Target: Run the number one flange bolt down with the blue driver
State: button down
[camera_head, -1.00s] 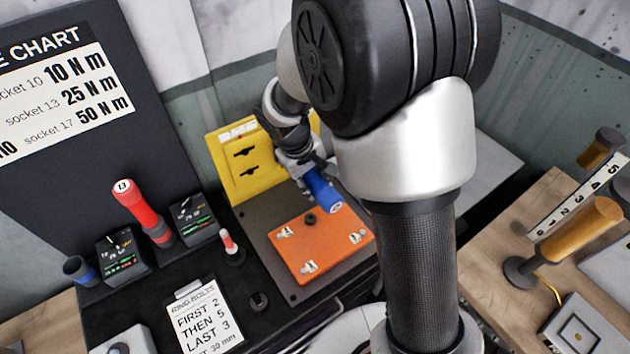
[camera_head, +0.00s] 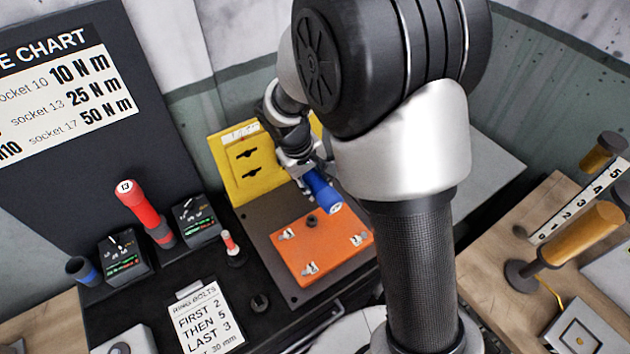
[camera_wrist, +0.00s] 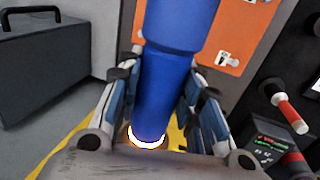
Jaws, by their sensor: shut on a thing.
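The blue driver (camera_head: 322,192) is held in my gripper (camera_head: 303,170), above the back right part of the orange flange plate (camera_head: 325,258). In the wrist view the driver's blue body (camera_wrist: 172,70) runs between the fingers of my gripper (camera_wrist: 160,95), with a bright glowing ring at its lower end. Small bolts with white number tags sit near the plate's corners, at the left (camera_head: 286,235), front (camera_head: 309,269) and right (camera_head: 360,240). Their numbers are too small to read surely. The driver looks apart from these three bolts. My arm hides part of the area to the right.
A dark knob (camera_head: 311,221) stands at the plate's back edge. A yellow slotted panel (camera_head: 240,165) is behind. A red driver (camera_head: 142,205) stands between two display boxes at left. A ring-bolts card (camera_head: 206,318) lies in front. A wooden bench (camera_head: 500,260) is at right.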

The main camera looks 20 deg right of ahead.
jog(key=shift+w+a+r, duration=0.1)
jog(key=shift+w+r, duration=0.05)
jog(key=shift+w, duration=0.1)
